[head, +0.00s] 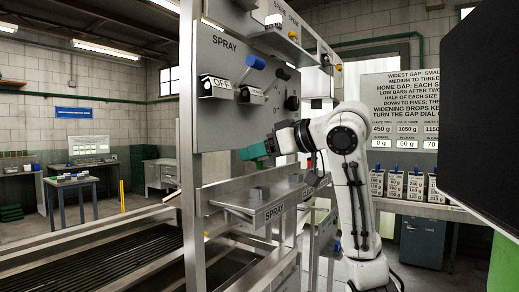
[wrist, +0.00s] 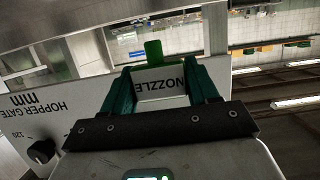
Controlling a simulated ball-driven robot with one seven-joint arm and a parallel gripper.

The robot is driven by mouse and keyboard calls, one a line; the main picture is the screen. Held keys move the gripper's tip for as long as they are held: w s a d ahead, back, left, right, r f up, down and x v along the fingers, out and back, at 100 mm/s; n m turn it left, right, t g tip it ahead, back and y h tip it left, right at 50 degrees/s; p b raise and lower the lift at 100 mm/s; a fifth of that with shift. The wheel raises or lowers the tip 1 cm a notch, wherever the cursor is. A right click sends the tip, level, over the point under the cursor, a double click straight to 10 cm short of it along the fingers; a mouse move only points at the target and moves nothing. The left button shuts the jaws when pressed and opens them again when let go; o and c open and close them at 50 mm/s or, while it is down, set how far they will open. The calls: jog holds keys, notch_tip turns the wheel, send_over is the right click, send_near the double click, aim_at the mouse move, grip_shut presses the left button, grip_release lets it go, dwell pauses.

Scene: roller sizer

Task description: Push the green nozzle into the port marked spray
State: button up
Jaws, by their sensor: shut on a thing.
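My gripper (head: 262,150) is in front of the grey panel in the head view, with its green fingers pointing left. In the wrist view my gripper (wrist: 160,75) is shut on a pale block marked NOZZLE, seen upside down. A green tip (wrist: 153,50) stands out from the block's far side; together they appear to be the green nozzle. I cannot make out a port opening.
The wrist view shows a HOPPER GATE plate (wrist: 35,105) with a black knob (wrist: 42,150). Steel rails stand at left.

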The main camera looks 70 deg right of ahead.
aim_at(260, 164)
jog(key=shift+f+b, duration=0.7)
jog(key=shift+f, duration=0.8)
jog(key=shift+f, duration=1.55)
dwell(1.3)
jog(key=o, duration=1.1)
jog(key=b+v, duration=0.1)
jog(key=v, duration=0.9)
jog(key=shift+s+a+r, duration=0.1)
jog(key=shift+s, duration=0.3)
jog(key=shift+s, duration=0.1)
